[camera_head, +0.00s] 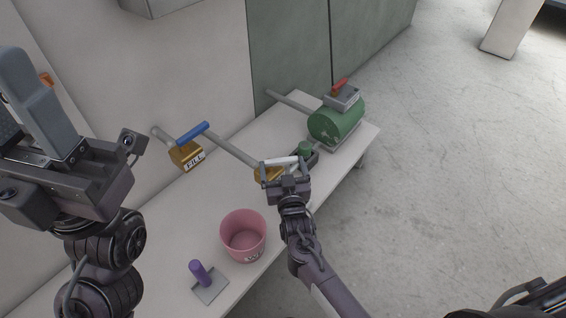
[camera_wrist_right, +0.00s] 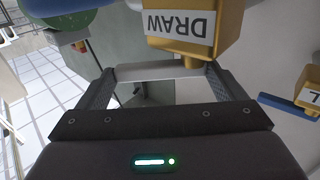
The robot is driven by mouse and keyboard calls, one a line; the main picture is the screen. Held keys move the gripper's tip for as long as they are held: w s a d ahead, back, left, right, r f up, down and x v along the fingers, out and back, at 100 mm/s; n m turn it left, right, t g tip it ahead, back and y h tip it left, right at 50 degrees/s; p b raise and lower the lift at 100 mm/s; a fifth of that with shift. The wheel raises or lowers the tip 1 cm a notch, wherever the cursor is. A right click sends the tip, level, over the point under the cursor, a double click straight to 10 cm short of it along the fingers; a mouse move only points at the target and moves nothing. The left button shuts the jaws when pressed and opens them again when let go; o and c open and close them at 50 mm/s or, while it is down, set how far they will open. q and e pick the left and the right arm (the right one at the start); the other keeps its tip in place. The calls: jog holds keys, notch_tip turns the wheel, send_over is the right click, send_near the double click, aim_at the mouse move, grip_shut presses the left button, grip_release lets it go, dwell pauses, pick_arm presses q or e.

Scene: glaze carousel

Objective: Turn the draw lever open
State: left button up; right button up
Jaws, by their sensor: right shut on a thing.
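The draw valve is a brass body (camera_head: 268,174) on the grey pipe along the bench; in the right wrist view its DRAW label (camera_wrist_right: 176,24) shows upside down. Its lever is a pale bar (camera_wrist_right: 160,70) running crosswise between my right fingers, and it also shows in the head view (camera_head: 280,161). My right gripper (camera_head: 283,163) is shut on this lever, with a finger at each end of the bar. My left gripper (camera_head: 32,90) is raised at the left, away from the valve; its fingers overlap, so its opening is unclear.
A brass fill valve (camera_head: 187,155) with a blue lever (camera_head: 192,133) is on the wall pipe. A pink bucket (camera_head: 243,236) and a purple-handled tool (camera_head: 202,278) stand on the bench (camera_head: 165,230). A green drum machine (camera_head: 337,122) with a red switch (camera_head: 340,84) stands at the far end.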

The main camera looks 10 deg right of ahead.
jog(key=shift+s+a+m+h, duration=0.1)
jog(key=shift+m+h, duration=0.3)
jog(key=shift+h, duration=0.3)
jog(key=o, duration=1.1)
jog(key=s+p, duration=0.1)
jog(key=s, duration=0.1)
jog(key=s+p, duration=0.1)
jog(key=s, duration=0.2)
jog(key=s+a+p, duration=0.1)
jog(key=s, duration=0.1)
jog(key=shift+s, duration=0.35)
jog(key=shift+c, duration=0.3)
